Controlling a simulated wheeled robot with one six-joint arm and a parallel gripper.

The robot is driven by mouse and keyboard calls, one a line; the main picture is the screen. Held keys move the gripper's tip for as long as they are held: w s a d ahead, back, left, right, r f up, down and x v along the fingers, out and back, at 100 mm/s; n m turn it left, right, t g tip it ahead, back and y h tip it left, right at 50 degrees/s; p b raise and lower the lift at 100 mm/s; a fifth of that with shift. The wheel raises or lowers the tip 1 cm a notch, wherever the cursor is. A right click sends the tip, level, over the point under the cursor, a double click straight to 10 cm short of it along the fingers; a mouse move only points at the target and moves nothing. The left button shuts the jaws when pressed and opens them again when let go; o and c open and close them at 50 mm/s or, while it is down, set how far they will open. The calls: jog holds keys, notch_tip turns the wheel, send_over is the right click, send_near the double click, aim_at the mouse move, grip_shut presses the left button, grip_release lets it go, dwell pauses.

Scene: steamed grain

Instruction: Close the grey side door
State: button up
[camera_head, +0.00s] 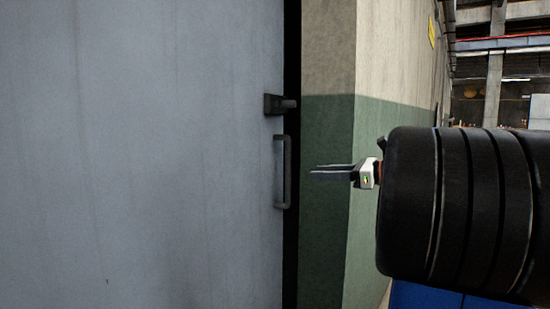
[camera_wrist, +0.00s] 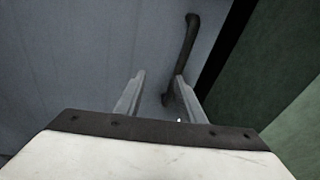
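The grey side door (camera_head: 140,150) fills the left of the head view. A dark gap shows between its right edge and the wall. A vertical pull handle (camera_head: 282,172) and a dark latch (camera_head: 279,104) above it sit near that edge. My gripper (camera_head: 312,173) is right of the handle in the head view, apart from it in the picture. In the wrist view the fingers (camera_wrist: 158,80) stand apart with nothing held between them. The handle (camera_wrist: 190,45) shows just beyond the fingers, its lower end partly behind the right one. The door (camera_wrist: 80,50) lies behind them.
A wall (camera_head: 325,200), cream above and green below, stands right of the gap. Its green part also shows at the right of the wrist view (camera_wrist: 260,80). An open hall with beams (camera_head: 495,60) lies at the far right.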

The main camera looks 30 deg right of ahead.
jog(key=d+r+m+t, duration=0.2)
jog(key=d+r, duration=0.1)
jog(key=d, duration=0.2)
jog(key=x, duration=1.6)
jog(key=shift+w+a+f, duration=0.2)
jog(key=shift+w+a, duration=0.05)
jog(key=shift+w, duration=0.1)
grip_shut()
jog(key=s+d+m+h, duration=0.1)
jog(key=s+d, duration=0.4)
jog(key=s, duration=0.5)
jog(key=s+d+m+t+h, duration=0.1)
jog(key=s+d+h, duration=0.3)
jog(key=s, duration=0.6)
jog(key=shift+s+d+m+t, duration=0.3)
jog(key=shift+s+d+m, duration=0.1)
jog(key=shift+m, duration=0.2)
